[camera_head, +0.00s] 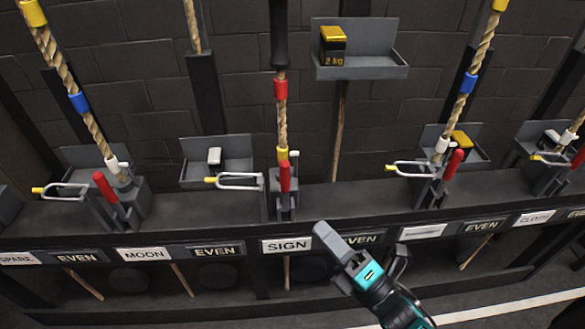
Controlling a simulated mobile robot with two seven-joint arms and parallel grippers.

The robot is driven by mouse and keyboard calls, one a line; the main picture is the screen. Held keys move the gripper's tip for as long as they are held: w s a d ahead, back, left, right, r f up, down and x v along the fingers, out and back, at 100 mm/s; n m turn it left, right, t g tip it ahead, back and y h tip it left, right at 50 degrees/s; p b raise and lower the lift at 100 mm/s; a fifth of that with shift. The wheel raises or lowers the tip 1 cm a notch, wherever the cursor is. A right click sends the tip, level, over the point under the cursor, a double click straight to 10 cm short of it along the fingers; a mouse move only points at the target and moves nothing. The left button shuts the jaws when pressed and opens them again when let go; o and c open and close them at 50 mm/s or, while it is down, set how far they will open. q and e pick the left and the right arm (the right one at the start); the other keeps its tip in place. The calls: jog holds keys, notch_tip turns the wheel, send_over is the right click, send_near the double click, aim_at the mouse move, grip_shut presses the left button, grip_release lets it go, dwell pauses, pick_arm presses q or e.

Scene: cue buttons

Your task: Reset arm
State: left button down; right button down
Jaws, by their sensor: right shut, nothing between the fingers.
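My right gripper (334,243) comes in from the bottom, right of centre. It is shut and empty, in front of the rail and just right of the SIGN label (287,245). It covers part of an EVEN label (362,239). My left gripper does not show in the head view.
A dark rail carries red levers (285,177), white hooks with yellow tips (238,181) and small trays (218,172). Ropes (282,118) hang in front of a dark brick wall. A raised tray (386,72) holds a yellow-topped 2 kg weight (333,46). The floor at the bottom left looks clear.

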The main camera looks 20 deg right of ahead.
jog(key=s+f+m+g+h, duration=0.2)
jog(key=f+m, duration=0.4)
jog(key=m, duration=0.5)
jog(key=s+a+f+m+g+h, duration=0.1)
jog(key=f+m+g+h, duration=0.3)
jog(key=m, duration=0.8)
notch_tip(320, 180, down, 2)
jog(key=s+g, duration=0.1)
jog(key=g, duration=0.2)
jog(key=shift+s+a+f+h, duration=0.2)
jog(key=shift+s+h, duration=0.1)
jog(key=shift+h, duration=0.1)
